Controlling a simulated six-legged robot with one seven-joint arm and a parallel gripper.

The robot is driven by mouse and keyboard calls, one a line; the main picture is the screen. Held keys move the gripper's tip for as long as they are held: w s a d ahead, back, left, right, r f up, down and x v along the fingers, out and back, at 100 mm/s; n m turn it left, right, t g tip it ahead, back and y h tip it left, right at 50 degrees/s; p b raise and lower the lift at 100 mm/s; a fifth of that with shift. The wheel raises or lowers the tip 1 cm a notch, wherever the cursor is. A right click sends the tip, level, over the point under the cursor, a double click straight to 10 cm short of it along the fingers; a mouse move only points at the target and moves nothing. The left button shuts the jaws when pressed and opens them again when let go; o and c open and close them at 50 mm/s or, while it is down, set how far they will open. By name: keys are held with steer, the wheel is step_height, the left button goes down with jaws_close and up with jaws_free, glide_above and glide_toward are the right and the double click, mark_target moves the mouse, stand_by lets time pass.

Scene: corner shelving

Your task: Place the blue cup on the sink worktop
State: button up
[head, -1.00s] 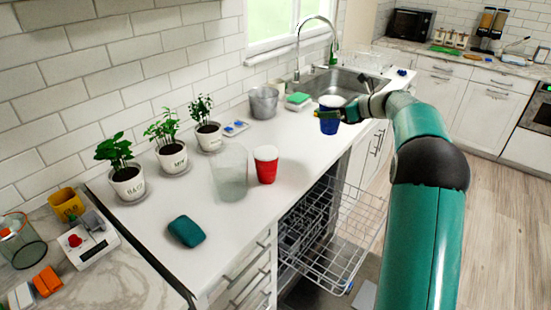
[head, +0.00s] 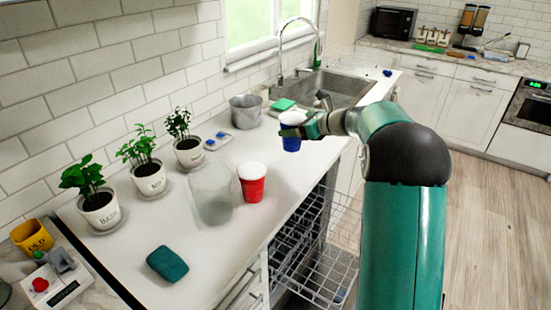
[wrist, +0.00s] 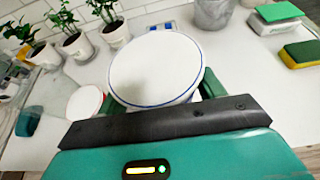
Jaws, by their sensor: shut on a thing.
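The blue cup (head: 291,143) has a white rim and inside and is upright. My gripper (head: 296,131) is shut on it, near the front edge of the white sink worktop (head: 215,248). In the wrist view the cup's white opening (wrist: 157,68) fills the middle, between the fingers of my gripper (wrist: 160,103). The cup's underside is hidden in the wrist view, and I cannot tell whether it touches the worktop. The sink (head: 335,88) lies behind and to the right of the cup.
A red cup (head: 252,183) and a clear glass (head: 211,197) stand on the worktop to the left. An open dishwasher rack (head: 318,265) sits below the front edge.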

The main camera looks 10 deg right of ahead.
steer(key=shift+s+a+f, duration=0.2)
steer(key=shift+a+f, duration=0.75)
steer(key=shift+f, duration=0.7)
steer(key=shift+s+a+f, duration=0.25)
steer(key=shift+a+f, duration=0.65)
steer(key=shift+f, duration=0.8)
steer(key=shift+s+a+f, duration=0.2)
steer(key=shift+a+f, duration=0.75)
steer(key=shift+f, duration=0.7)
steer(key=shift+f, duration=0.15)
steer(key=o, duration=1)
steer(key=shift+o, duration=0.2)
